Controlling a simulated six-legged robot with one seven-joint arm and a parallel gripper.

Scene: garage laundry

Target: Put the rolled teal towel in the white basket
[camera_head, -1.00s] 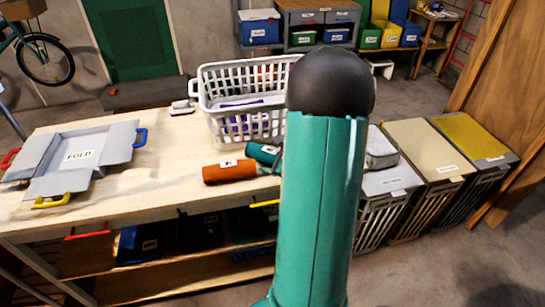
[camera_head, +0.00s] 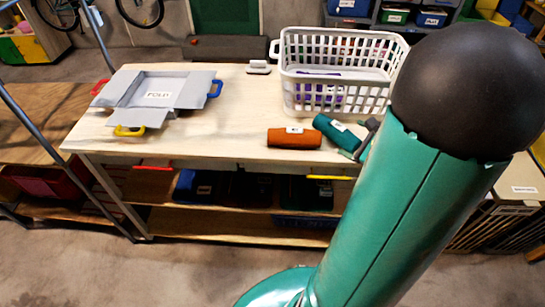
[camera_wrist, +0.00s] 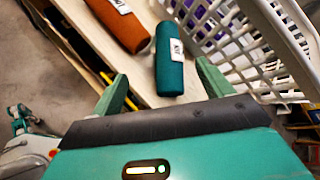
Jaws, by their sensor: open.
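The rolled teal towel (camera_head: 338,131) lies on the wooden table just in front of the white basket, with a white label on it. In the wrist view the teal towel (camera_wrist: 170,62) lies ahead of my gripper, in line with the gap between the fingers. My gripper (camera_wrist: 160,85) is open and empty, with one green finger on each side. In the head view my arm hides most of the gripper; a dark part of it shows beside the towel's right end. The white basket (camera_head: 290,93) stands upright at the table's back right and holds some purple and orange-red items.
A rolled orange towel (camera_head: 294,138) lies left of the teal one, close to it. A grey folding board (camera_head: 185,88) lies at the table's left. A small grey-white brush-like object (camera_head: 258,67) sits left of the basket. The table's middle is clear.

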